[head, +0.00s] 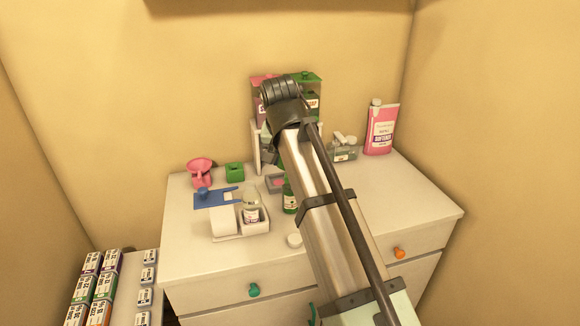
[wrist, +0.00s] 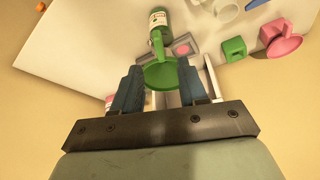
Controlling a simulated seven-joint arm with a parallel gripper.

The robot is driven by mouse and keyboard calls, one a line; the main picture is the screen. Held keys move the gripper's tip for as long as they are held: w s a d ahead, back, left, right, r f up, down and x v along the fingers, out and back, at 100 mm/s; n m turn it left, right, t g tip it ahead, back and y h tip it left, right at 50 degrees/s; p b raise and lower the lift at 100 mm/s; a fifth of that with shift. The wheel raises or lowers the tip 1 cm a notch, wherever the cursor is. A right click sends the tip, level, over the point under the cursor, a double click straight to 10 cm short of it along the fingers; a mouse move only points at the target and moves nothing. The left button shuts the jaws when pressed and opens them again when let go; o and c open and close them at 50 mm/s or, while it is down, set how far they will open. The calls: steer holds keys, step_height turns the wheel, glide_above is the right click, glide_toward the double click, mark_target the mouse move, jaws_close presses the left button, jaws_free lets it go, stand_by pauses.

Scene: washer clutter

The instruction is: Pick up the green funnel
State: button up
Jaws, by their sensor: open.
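The green funnel (wrist: 160,75) shows in the wrist view between my gripper's two blue fingers, its wide round part towards me and a narrow part pointing away. My gripper (wrist: 160,68) is open, with a finger on either side of the funnel. I cannot tell whether either finger touches it. In the head view my arm covers that area, and I cannot make out the funnel or the fingers.
A green bottle (head: 290,197) stands just beyond the funnel. A white stand (wrist: 212,78) is close beside the right finger. A green box (head: 235,171), a pink scale-like object (head: 200,171) and a pink softener container (head: 381,128) share the white cabinet top (head: 190,245).

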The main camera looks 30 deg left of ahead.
steer(key=shift+x, duration=4.95)
jaws_close()
